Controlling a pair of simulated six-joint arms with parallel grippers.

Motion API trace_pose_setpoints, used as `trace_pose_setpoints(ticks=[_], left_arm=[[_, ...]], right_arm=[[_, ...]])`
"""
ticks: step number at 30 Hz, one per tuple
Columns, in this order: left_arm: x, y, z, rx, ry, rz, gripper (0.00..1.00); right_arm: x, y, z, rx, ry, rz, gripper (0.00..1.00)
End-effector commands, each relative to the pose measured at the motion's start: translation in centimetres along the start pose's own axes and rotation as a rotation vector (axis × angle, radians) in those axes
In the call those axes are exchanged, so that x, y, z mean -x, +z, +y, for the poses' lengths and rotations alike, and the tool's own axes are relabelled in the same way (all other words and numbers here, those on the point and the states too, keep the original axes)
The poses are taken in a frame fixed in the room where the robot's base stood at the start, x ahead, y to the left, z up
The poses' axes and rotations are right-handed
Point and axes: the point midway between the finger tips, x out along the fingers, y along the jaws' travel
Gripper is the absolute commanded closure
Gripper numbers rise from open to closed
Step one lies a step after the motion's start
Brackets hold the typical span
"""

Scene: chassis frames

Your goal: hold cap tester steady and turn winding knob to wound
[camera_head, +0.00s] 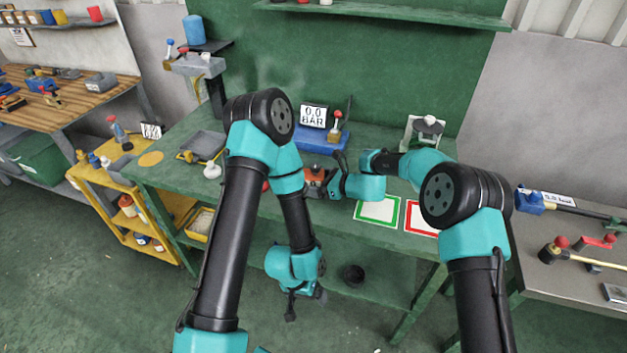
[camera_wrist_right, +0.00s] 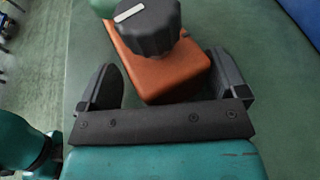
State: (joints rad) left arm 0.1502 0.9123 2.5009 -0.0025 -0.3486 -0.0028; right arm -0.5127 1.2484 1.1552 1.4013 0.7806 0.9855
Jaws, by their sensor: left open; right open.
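The cap tester (camera_wrist_right: 165,62) is an orange block with a large black ribbed winding knob (camera_wrist_right: 147,25) on top; the knob has a pale line mark. In the head view the cap tester (camera_head: 314,177) lies on the green bench, partly hidden by my right gripper (camera_head: 331,180). In the right wrist view my right gripper (camera_wrist_right: 168,82) is open, with its fingers on either side of the block's near end. The left finger stands apart from the block; the right finger is close, contact unclear. My left gripper (camera_head: 304,300) is open and empty, hanging low in front of the bench.
A green-framed card (camera_head: 377,211) and a red-framed card (camera_head: 421,217) lie to the right. A yellow cart (camera_head: 150,195) stands left. My left forearm crosses the bench front.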

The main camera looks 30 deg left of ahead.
Motion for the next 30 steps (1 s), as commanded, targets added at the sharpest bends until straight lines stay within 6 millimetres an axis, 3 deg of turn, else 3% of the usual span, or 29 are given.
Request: trace_pose_setpoints(ticks=[3,12,16,26,30], left_arm=[[0.00,0.00,0.00,0.000,0.000,0.000,0.04],[0.00,0.00,0.00,0.000,0.000,0.000,0.04],[0.00,0.00,0.00,0.000,0.000,0.000,0.04],[0.00,0.00,0.00,0.000,0.000,0.000,0.04],[0.10,-0.12,-0.01,0.006,0.000,-0.001,0.17]], right_arm=[[0.03,0.01,-0.01,0.000,0.000,0.000,0.09],[0.04,0.02,-0.01,0.000,0.000,0.000,0.37],[0.04,0.01,-0.02,0.000,0.000,0.000,0.43],[0.04,0.00,-0.02,0.000,0.000,0.000,0.46],[0.05,0.00,-0.02,0.000,0.000,0.000,0.46]])
